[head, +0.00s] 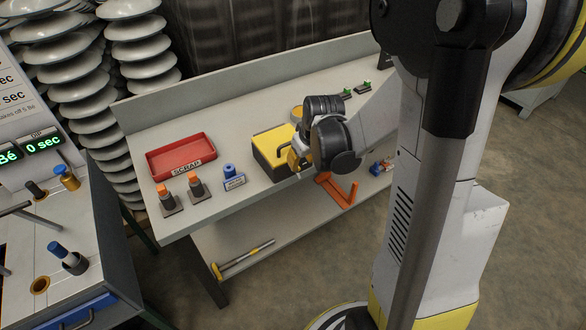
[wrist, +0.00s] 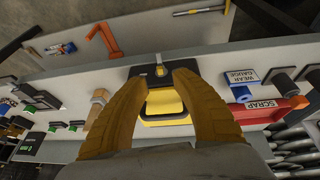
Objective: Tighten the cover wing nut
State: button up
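A yellow and black box (head: 268,150) stands on the grey bench, and its yellow cover also shows in the wrist view (wrist: 164,104). In the head view my gripper (head: 295,158) is at the right end of the box, and my wrist hides that end and the fitting.
A red scrap tray (head: 181,156), orange-topped posts (head: 197,187) and a blue wear gauge (head: 232,176) stand left of the box. A yellow-ended bar (head: 243,259) lies on the lower shelf.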

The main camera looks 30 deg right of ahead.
aim_at(299, 168)
jog(key=b+x, duration=0.2)
jog(key=x, duration=0.5)
jog(key=shift+f+b, duration=0.15)
jog(key=shift+b, duration=0.15)
jog(key=shift+a, duration=0.1)
grip_shut()
